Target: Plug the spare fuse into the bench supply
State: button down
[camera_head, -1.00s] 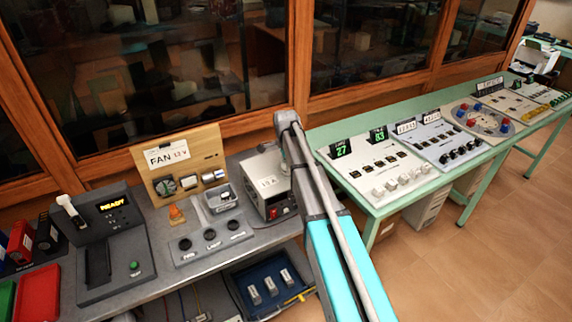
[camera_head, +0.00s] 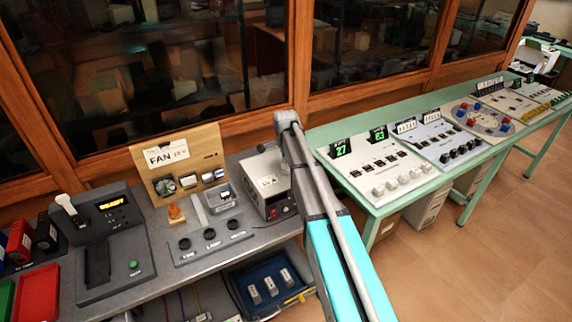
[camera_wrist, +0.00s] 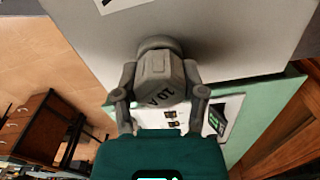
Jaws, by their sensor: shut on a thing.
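The bench supply (camera_head: 268,182) is a grey box with a red switch on its front, at the right end of the grey bench. In the wrist view its grey face (camera_wrist: 235,40) fills the upper part. My gripper (camera_wrist: 160,82) is shut on the spare fuse (camera_wrist: 160,75), a grey plug marked 10A that looks upside down in this view. The fuse's far end meets or nearly meets the grey face at a rounded collar; I cannot tell how deep it sits. In the head view my arm hides the gripper and fuse.
A wooden FAN board (camera_head: 180,165) and a grey panel with dark round holes (camera_head: 212,235) stand left of the supply. A black tester (camera_head: 110,245) is further left. A green table (camera_head: 375,205) with control panels stands right. A blue tray (camera_head: 265,285) is below.

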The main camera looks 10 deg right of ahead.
jog(key=shift+f, duration=0.15)
jog(key=shift+c, duration=0.4)
grip_release()
jog(key=shift+o, duration=0.4)
jog(key=shift+r+p, duration=3.45)
jog(key=shift+r, duration=0.1)
jog(key=s+f+n+b, duration=0.1)
jog(key=s+n, duration=1.5)
jog(key=s, duration=1.3)
